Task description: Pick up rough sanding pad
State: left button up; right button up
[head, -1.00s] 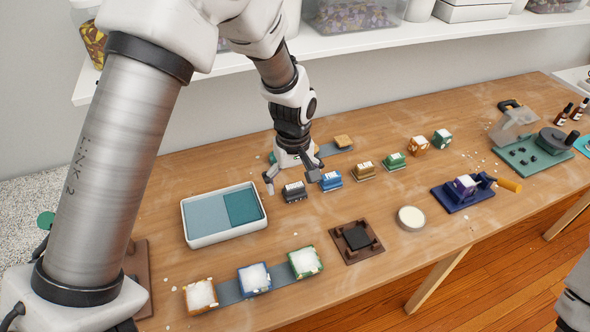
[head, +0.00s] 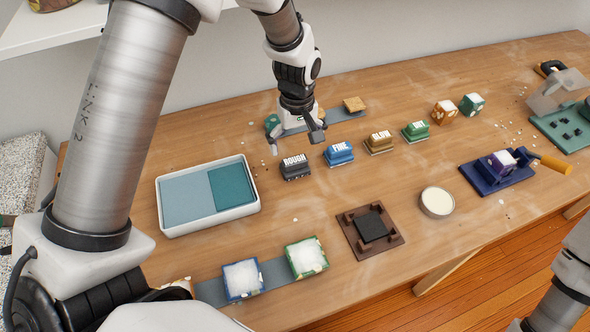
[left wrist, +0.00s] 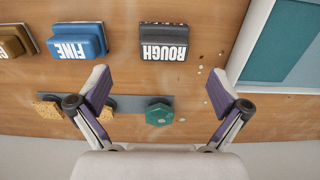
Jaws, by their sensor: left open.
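The rough sanding pad (head: 295,167) is a dark grey block with white ROUGH lettering. It stands on the table at the left end of a row of pads, and it also shows in the left wrist view (left wrist: 164,42). My left gripper (head: 298,143) is open and empty, above and just behind the pad. In the left wrist view the spread fingers (left wrist: 155,90) point toward the pad, which lies beyond the fingertips, apart from them. My right gripper is not in view; only part of my right arm shows at the lower right.
A white tray (head: 163,224) is at left. Behind lies a grey strip (head: 345,116) with small pieces. Bare table lies in front.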

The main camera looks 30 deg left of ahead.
aim_at(295, 160)
pick_arm(q)
jog(key=f, duration=0.4)
jog(key=f+p, duration=0.1)
jog(key=f, duration=0.1)
jog(key=shift+s+a, duration=0.15)
jog(key=shift+s, duration=0.1)
jog(key=shift+w+f, duration=0.1)
jog(key=shift+f, duration=0.15)
jog(key=shift+r, duration=0.1)
jog(key=c, duration=1.4)
